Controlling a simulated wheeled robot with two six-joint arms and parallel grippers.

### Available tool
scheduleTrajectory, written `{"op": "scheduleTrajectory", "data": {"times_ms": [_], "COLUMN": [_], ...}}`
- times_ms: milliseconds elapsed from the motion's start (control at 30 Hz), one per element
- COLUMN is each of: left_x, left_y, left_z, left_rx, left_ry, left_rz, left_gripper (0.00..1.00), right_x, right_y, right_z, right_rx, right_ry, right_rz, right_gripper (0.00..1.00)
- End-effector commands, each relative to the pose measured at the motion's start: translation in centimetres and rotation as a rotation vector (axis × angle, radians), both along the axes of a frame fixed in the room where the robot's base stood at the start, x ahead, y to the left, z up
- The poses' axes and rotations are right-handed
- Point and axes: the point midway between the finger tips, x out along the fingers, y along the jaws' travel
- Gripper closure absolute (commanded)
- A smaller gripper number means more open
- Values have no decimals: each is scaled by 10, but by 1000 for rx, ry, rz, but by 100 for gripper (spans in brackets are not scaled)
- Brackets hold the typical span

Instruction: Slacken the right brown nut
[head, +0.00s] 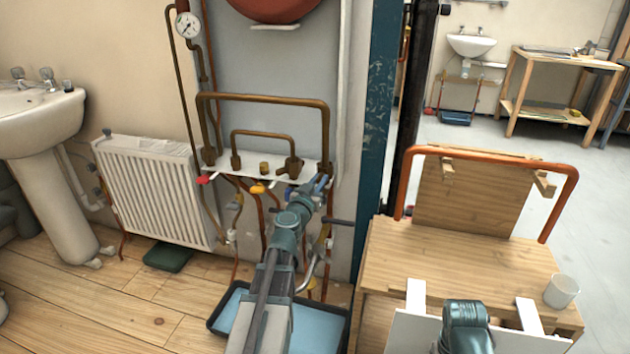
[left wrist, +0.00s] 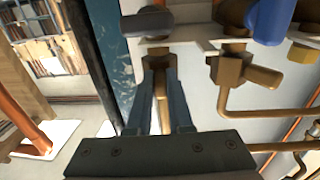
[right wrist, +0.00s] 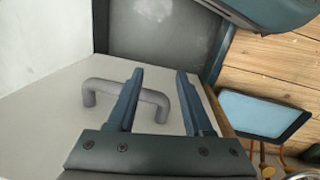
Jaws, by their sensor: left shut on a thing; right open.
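The right brown nut (left wrist: 157,61) is under the right leg of the large brown pipe loop (head: 262,97), at the white bracket (head: 225,171). My left gripper (left wrist: 160,70) is shut on this nut, one finger on each side, with the pipe running between the fingers. The left wrist picture is upside down, so the bracket is at its top. In the head view my left gripper (head: 320,184) reaches the right end of the bracket and mostly covers the nut. My right gripper (right wrist: 160,75) is open and empty, over a grey handle (right wrist: 126,90) on a pale panel.
A smaller brown loop (head: 262,134) with its own nuts is left of the held nut. Coloured valve levers, one red (head: 203,180), hang below the bracket. A blue post (head: 375,130) stands close right. A wooden bench (head: 420,262) and blue tray (head: 322,325) are nearby.

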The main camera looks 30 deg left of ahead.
Motion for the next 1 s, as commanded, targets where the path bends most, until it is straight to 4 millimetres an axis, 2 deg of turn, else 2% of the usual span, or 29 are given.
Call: {"op": "scheduleTrajectory", "data": {"times_ms": [33,700,1000], "left_x": [3,18,22], "left_y": [-6,-26,-30], "left_z": [0,0,1], "left_rx": [-1,0,0], "left_ry": [0,0,-1], "left_rz": [26,487,638], "left_gripper": [100,100,100], "right_x": [0,0,0], "right_y": [0,0,0], "right_z": [0,0,0], "right_rx": [0,0,0], "right_ry": [0,0,0], "right_rz": [0,0,0], "right_gripper": [49,49,49]}}
